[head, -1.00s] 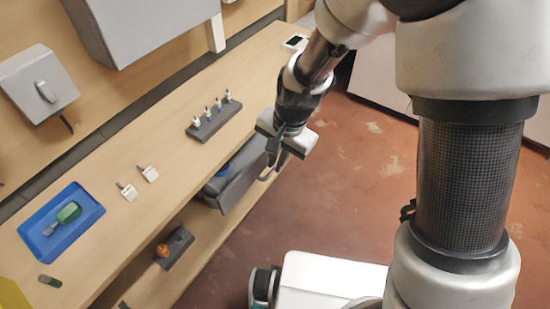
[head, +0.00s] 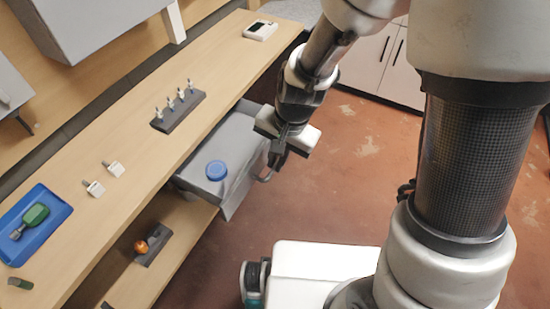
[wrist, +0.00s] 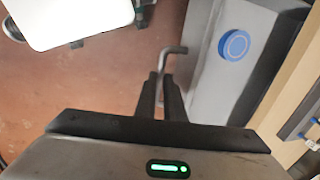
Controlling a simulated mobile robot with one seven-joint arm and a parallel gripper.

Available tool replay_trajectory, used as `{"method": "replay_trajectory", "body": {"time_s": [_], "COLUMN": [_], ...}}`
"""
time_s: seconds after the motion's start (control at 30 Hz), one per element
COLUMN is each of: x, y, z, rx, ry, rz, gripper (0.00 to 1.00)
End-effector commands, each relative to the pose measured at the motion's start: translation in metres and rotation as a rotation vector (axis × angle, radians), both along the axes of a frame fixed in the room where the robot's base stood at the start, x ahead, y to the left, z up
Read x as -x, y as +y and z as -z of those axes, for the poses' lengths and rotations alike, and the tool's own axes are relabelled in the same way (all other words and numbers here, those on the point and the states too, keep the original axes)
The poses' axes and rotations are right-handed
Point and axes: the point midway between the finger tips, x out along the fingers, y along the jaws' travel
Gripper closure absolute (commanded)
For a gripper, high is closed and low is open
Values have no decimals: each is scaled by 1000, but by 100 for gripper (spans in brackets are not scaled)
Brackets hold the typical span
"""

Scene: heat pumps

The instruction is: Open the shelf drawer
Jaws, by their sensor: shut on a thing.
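The grey shelf drawer (head: 238,150) stands pulled out from under the wooden workbench, and its inside shows from above. A round blue-capped object (head: 216,170) sits in it. In the wrist view the drawer (wrist: 215,85) is at the right of my fingers, with the blue round thing (wrist: 234,45) in it. My gripper (head: 276,160) is at the drawer's front. In the wrist view my gripper (wrist: 162,85) is shut on the bar handle (wrist: 170,52) on the drawer's front face.
The workbench (head: 135,135) carries a dark rack (head: 178,110) of small fittings, white pieces (head: 113,168) and a blue tray (head: 55,212) with a green-handled tool. A lower shelf (head: 190,215) holds a dark block with an orange part. The red floor (head: 350,190) before the drawer is clear.

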Motion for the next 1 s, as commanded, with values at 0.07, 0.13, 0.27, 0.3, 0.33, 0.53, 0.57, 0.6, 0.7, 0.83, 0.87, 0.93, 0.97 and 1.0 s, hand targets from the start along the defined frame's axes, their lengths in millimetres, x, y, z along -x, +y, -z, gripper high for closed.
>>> {"method": "replay_trajectory", "body": {"time_s": [0.07, 0.13, 0.27, 0.3, 0.33, 0.53, 0.57, 0.6, 0.7, 0.83, 0.87, 0.93, 0.97, 1.0], "x": [0, 0, 0, 0, 0, 0, 0, 0, 0, 2, 2, 3, 4, 5], "y": [0, 0, 1, 1, 1, 0, 0, -1, -3, -8, -9, -12, -13, -15], "z": [-1, -1, -1, -1, -1, -3, -5, -9, -25, -55, -63, -80, -87, -97], "rx": [-1, -1, -1, -1, -1, -1, -1, -2, -2, -3, -2, -2, -3, -3], "ry": [0, 0, -1, -1, -1, -1, -2, -3, -4, -6, -7, -8, -7, -7], "rz": [0, 0, -1, -1, -1, 0, 0, 0, 0, 1, 1, 0, 0, 0], "gripper": [100, 100, 83, 83, 83, 83, 83, 83, 83, 83, 83, 83, 83, 83]}}
